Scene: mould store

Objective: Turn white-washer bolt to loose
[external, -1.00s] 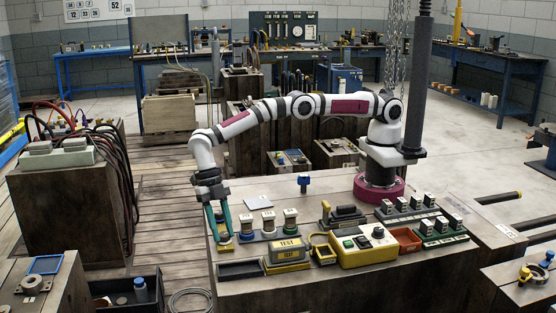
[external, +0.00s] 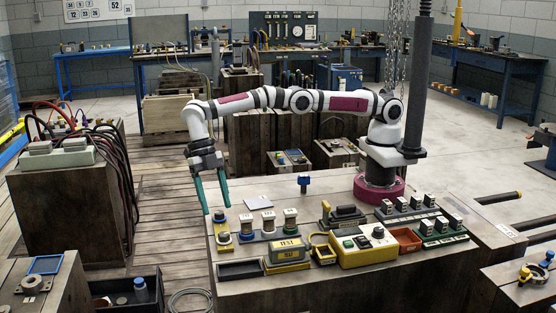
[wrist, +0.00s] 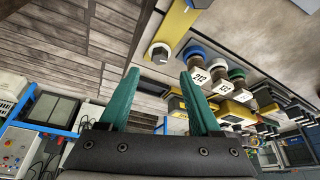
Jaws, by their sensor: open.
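Three upright bolts stand in a row on a grey strip near the bench's left end. The middle one is the white-washer bolt (external: 268,222), which shows in the wrist view (wrist: 217,68) with a number tag that seems to read 132. The blue-washer bolt (external: 246,226) is to its left, tagged 212 in the wrist view, and the green-washer bolt (external: 290,219) is to its right. My gripper (external: 217,210) is open and empty, with green fingers (wrist: 158,76) pointing down. It is raised to the left of the bolt row, apart from all three bolts.
A yellow plate (wrist: 178,27) with a hex-headed piece lies left of the row. A blue-topped tool (external: 304,183) stands behind. In front are a dark tray (external: 240,270), a TEST block (external: 287,252) and a yellow control box (external: 363,252).

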